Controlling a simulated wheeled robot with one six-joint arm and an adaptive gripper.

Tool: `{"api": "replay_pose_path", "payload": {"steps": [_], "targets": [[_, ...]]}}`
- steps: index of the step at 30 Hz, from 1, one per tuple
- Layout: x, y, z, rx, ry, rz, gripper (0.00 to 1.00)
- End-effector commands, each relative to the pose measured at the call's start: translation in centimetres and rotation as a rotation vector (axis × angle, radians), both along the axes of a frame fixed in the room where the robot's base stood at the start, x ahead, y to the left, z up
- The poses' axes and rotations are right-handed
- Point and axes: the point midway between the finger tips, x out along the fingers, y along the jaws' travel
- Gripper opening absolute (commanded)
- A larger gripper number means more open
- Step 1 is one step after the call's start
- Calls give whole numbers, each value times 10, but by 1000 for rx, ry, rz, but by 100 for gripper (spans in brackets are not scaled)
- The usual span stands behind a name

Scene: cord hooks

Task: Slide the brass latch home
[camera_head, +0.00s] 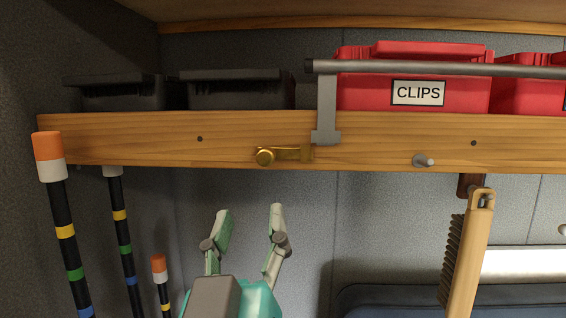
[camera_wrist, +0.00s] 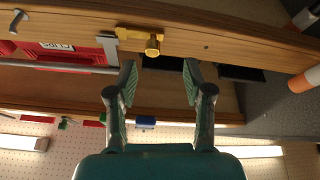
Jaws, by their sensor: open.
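The brass latch (camera_head: 290,154) is fixed to the front face of the wooden shelf edge, just left of the grey rail bracket. Its round knob (camera_head: 264,157) is at its left end and its taller plate at its right end. In the wrist view the latch (camera_wrist: 133,34) is near the top, with the knob (camera_wrist: 153,47) on the right. My gripper (camera_head: 249,212) is open and empty, below the latch and slightly left of it, apart from it. In the wrist view my fingertips (camera_wrist: 158,68) are on either side of the knob's line, short of it.
Grey rail (camera_head: 440,68) and red CLIPS box (camera_head: 365,92) are above. A brush (camera_head: 468,255) hangs at right; striped poles (camera_head: 67,230) stand at left. Space around my gripper is clear.

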Motion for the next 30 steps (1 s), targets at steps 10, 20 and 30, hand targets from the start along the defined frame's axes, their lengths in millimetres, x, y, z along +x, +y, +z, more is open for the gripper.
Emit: {"api": "replay_pose_path", "payload": {"steps": [10,20,30], "targets": [[2,-1,24,39,1,-5,51],[53,-2,45,37,1,-7,51],[89,-2,59,37,0,-3,51]]}}
